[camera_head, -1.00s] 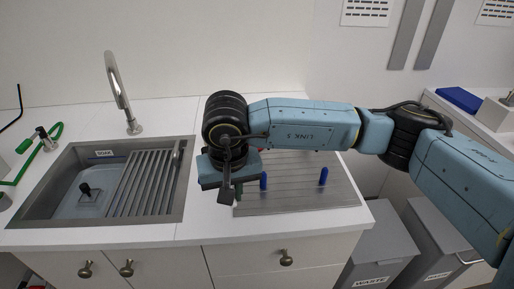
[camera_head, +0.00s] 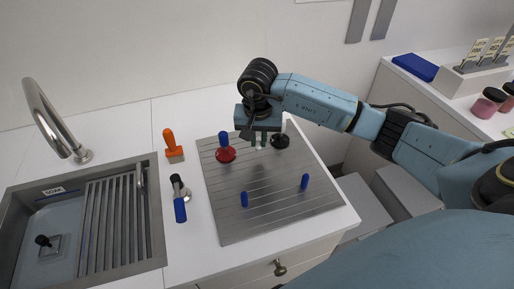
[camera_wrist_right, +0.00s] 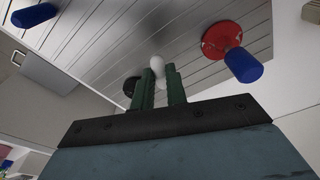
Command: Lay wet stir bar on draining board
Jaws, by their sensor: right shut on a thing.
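My right gripper (camera_head: 259,137) is over the back part of the grooved grey draining board (camera_head: 225,215). In the right wrist view its green fingers (camera_wrist_right: 158,76) are shut on a small white rounded piece, which looks like the stir bar (camera_wrist_right: 157,63). Its far end shows between the fingertips; the rest is partly hidden by them. I cannot tell whether it touches the board. A red round piece with a blue handle (camera_head: 224,152) stands left of the gripper, and a black round piece (camera_head: 280,142) stands to its right. My left gripper is out of view.
The sink (camera_head: 160,250) with a slatted rack (camera_head: 112,225) is farther left.

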